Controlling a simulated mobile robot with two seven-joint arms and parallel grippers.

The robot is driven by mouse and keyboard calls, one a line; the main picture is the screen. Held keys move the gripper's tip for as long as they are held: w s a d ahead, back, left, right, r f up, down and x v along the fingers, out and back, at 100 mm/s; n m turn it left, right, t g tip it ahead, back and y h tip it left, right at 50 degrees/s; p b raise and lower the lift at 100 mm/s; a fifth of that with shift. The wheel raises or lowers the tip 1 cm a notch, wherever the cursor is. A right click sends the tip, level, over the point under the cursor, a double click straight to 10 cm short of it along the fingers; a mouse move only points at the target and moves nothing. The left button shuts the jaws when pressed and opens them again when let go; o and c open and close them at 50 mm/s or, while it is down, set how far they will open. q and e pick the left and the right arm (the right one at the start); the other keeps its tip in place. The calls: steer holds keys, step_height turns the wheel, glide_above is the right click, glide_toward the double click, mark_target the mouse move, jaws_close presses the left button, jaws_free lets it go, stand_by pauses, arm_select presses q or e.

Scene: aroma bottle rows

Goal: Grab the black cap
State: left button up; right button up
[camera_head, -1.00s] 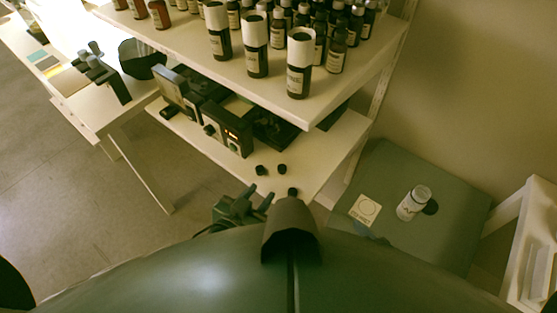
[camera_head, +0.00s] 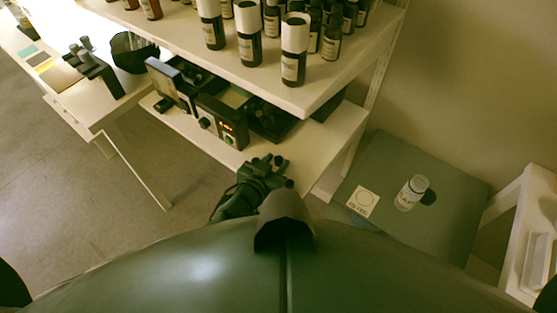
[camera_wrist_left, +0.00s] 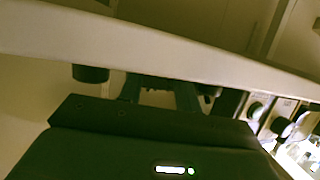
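Small black caps lie near the front end of the lower shelf. One black cap (camera_head: 279,160) is at my left gripper's fingertips, and another (camera_head: 290,183) is by the shelf edge just right of the gripper. My left gripper (camera_head: 268,165) reaches over the shelf edge among the caps and partly hides them. In the left wrist view its two fingers (camera_wrist_left: 160,92) stand apart, and I see no cap held between them. A black cap (camera_wrist_left: 90,73) shows to the left of the fingers there. My right gripper is not in view.
The upper shelf (camera_head: 330,95) with rows of bottles overhangs the lower shelf (camera_head: 325,150). A black device with a lit display (camera_head: 222,122) stands left of the caps. A white-labelled bottle (camera_head: 411,193) and a square card (camera_head: 362,201) are on the grey-green surface at right.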

arm_select(q)
steer(key=shift+c, duration=0.3)
jaws_close()
steer(key=shift+r, duration=0.1)
